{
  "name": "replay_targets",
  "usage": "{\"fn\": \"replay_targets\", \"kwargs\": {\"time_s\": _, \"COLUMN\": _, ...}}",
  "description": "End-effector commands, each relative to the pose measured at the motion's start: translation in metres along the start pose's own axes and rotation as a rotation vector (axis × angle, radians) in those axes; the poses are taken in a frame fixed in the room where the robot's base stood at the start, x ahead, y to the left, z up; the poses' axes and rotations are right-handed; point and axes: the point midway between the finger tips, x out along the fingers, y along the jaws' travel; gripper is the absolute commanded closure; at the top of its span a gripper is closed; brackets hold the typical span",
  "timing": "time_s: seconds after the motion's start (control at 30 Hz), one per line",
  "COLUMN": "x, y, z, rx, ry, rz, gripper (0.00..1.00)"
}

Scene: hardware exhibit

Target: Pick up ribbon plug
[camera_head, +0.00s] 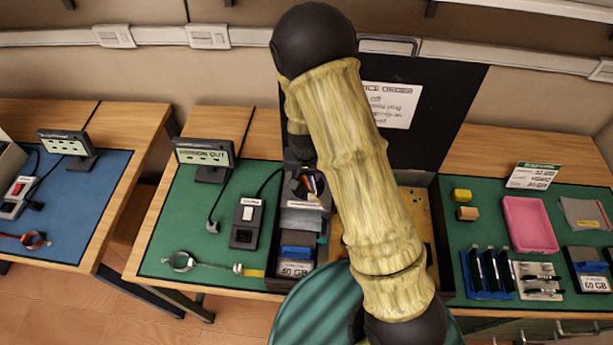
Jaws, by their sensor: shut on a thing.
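My arm reaches up and folds back down behind its own pale upper link. My gripper (303,184) is at the lower end, over the dark open housing at the back of the middle bench. The plug's body and the fingertips are mostly hidden by the dark parts and my arm. I cannot tell whether the plug is seated or free.
A drive labelled 40 GB (296,268) sits in front of the housing. On the right are a pink tray (530,224) and a 60 GB drive (594,283).

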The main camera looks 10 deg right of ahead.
Motion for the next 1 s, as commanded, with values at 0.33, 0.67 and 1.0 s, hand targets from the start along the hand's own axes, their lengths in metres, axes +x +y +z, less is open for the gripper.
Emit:
{"fn": "replay_targets", "kwargs": {"time_s": 0.33, "x": -0.022, "y": -0.001, "z": -0.004, "rx": 0.000, "ry": 0.004, "rz": -0.002, "gripper": 0.69}}
{"fn": "replay_targets", "kwargs": {"time_s": 0.67, "x": -0.082, "y": -0.002, "z": -0.013, "rx": -0.004, "ry": 0.004, "rz": -0.002, "gripper": 0.69}}
{"fn": "replay_targets", "kwargs": {"time_s": 1.0, "x": -0.099, "y": 0.000, "z": -0.015, "rx": -0.001, "ry": 0.000, "rz": 0.001, "gripper": 0.69}}
